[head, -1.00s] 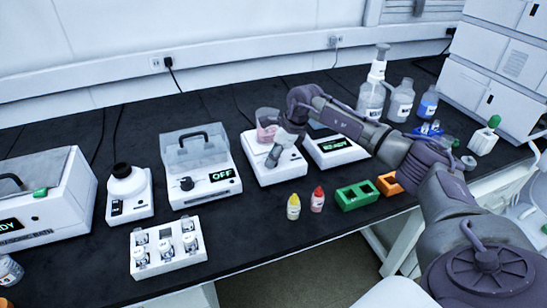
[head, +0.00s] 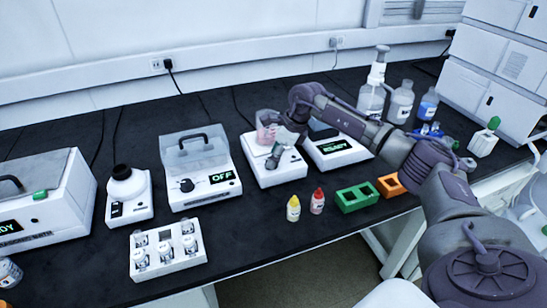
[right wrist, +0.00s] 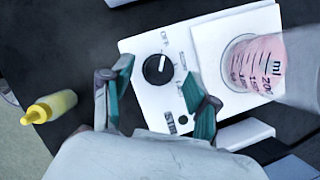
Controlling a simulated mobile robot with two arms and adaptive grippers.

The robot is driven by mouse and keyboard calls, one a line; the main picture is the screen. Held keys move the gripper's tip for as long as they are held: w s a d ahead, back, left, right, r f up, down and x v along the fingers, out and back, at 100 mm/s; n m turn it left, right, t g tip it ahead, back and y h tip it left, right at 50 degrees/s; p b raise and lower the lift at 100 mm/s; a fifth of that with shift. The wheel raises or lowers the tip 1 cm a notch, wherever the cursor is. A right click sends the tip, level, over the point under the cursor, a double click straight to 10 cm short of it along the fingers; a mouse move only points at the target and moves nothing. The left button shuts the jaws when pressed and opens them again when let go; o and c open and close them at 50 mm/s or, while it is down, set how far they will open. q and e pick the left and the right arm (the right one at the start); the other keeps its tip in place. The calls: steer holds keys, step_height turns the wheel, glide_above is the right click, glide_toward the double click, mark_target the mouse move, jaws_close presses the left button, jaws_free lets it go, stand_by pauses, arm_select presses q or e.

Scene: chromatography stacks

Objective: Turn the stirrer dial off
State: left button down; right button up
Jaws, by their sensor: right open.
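The stirrer (head: 281,174) is a white box with a beaker of pink liquid (head: 266,134) on top. In the right wrist view its round black dial (right wrist: 157,70) carries a white mark on its upper part, and the word OFF is printed above it. My right gripper (right wrist: 159,80) is open, with one teal-padded finger on each side of the dial; I cannot tell whether either touches it. In the head view the right gripper (head: 276,158) is over the stirrer's front and hides the dial. My left gripper is not in view.
A heater box (head: 202,185) reading OFF stands left of the stirrer, a scale-like box (head: 338,152) reading READY on the right. Yellow (head: 293,208) and red (head: 317,201) dropper bottles and a green rack (head: 357,197) stand in front.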

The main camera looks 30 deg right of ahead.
steer(key=v, duration=1.1)
steer(key=shift+s+f, duration=0.1)
steer(key=shift+f, duration=0.05)
